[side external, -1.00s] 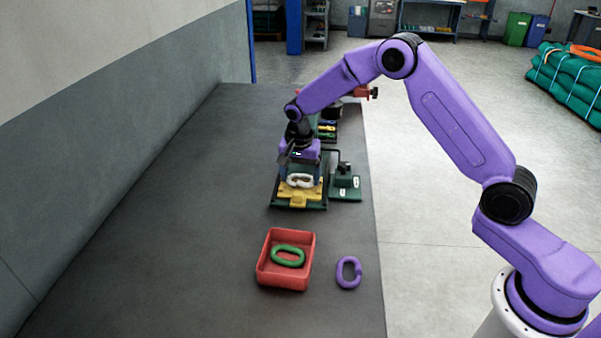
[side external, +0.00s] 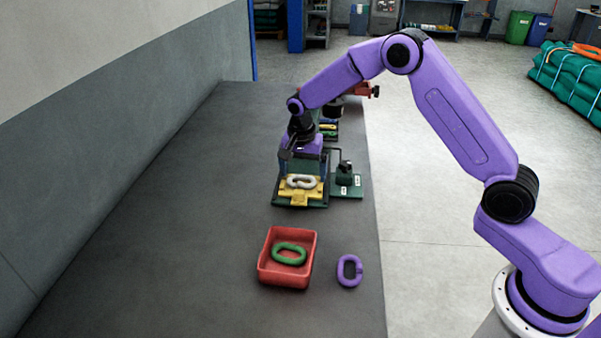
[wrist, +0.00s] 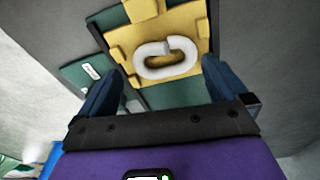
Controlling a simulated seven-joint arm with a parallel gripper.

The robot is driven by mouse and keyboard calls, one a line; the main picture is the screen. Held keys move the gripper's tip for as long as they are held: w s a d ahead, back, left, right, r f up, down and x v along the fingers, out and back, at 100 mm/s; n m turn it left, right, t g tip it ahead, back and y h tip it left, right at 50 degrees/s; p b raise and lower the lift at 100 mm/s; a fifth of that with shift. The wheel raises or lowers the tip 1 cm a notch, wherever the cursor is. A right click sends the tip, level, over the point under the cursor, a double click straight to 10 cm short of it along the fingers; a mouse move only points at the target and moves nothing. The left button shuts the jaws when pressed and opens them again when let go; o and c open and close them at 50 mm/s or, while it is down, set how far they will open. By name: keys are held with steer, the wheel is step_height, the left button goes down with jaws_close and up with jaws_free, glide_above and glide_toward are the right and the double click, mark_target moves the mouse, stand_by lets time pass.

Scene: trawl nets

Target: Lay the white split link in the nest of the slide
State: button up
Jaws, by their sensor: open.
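The white split link (side external: 301,182) lies on the yellow slide (side external: 299,198), which sits on a dark green base. In the wrist view the link (wrist: 152,69) lies flat on the yellow slide (wrist: 196,24) among raised yellow blocks. My gripper (side external: 303,165) is just behind and above the link. In the wrist view my gripper's blue fingers (wrist: 162,84) are spread wide and empty, with the link visible between and beyond them.
A red tray (side external: 264,272) holding a green link (side external: 289,254) stands nearer the camera. A purple link (side external: 349,271) lies to its right. A green plate with a black clamp (side external: 345,179) adjoins the slide's base. The table's left side is clear.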

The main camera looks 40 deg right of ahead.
step_height(320, 180, up, 12)
steer(key=a, duration=0.1)
steer(key=shift+s+a+f, duration=0.15)
steer(key=shift+s+a, duration=0.15)
steer(key=shift+s, duration=0.05)
steer(key=s+a+r+n, duration=0.1)
steer(key=s+a+n, duration=0.15)
steer(key=s, duration=0.25)
steer(key=s+a+r+n, duration=0.1)
steer(key=s+a+n, duration=0.1)
steer(key=s+n, duration=0.3)
steer(key=s+d+f+n, duration=0.1)
steer(key=s+d+n, duration=0.2)
steer(key=s+n, duration=0.4)
steer(key=s+d+f+n+y, duration=0.1)
steer(key=s+d+n, duration=0.2)
steer(key=s, duration=2)
steer(key=n, duration=0.5)
steer(key=shift+s+g+y, duration=0.3)
steer(key=shift+s, duration=0.1)
steer(key=shift+r+n, duration=0.1)
steer(key=shift+n, duration=0.15)
